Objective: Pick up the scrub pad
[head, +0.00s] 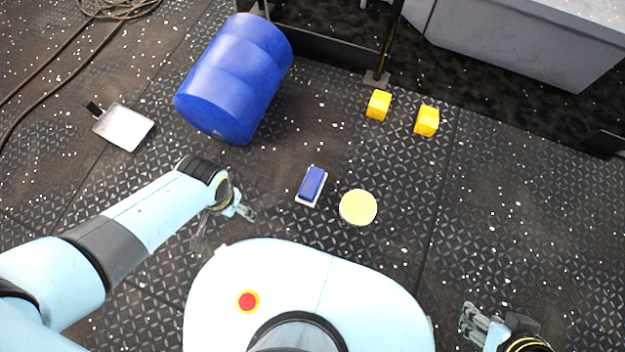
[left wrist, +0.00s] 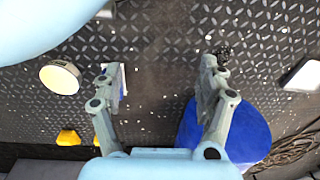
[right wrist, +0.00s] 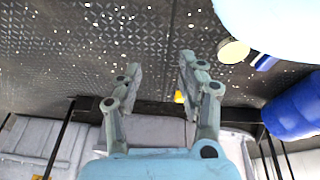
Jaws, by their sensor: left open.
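The scrub pad (head: 312,184), blue on top with a white underside, lies flat on the dark riveted deck. It also shows in the left wrist view (left wrist: 122,78), partly hidden behind one finger, and in the right wrist view (right wrist: 265,62) at the upper right. My left gripper (head: 224,230) is open and empty, to the left of the pad and apart from it. Its spread fingers show in the left wrist view (left wrist: 160,70) with bare deck between them. My right gripper (head: 466,322) is at the lower right, far from the pad; its fingers stand apart and empty in the right wrist view (right wrist: 160,65).
A round pale-yellow-topped thing (head: 358,207) stands just right of the pad. Two yellow blocks (head: 378,105) (head: 427,121) sit farther back. The deck at right is clear.

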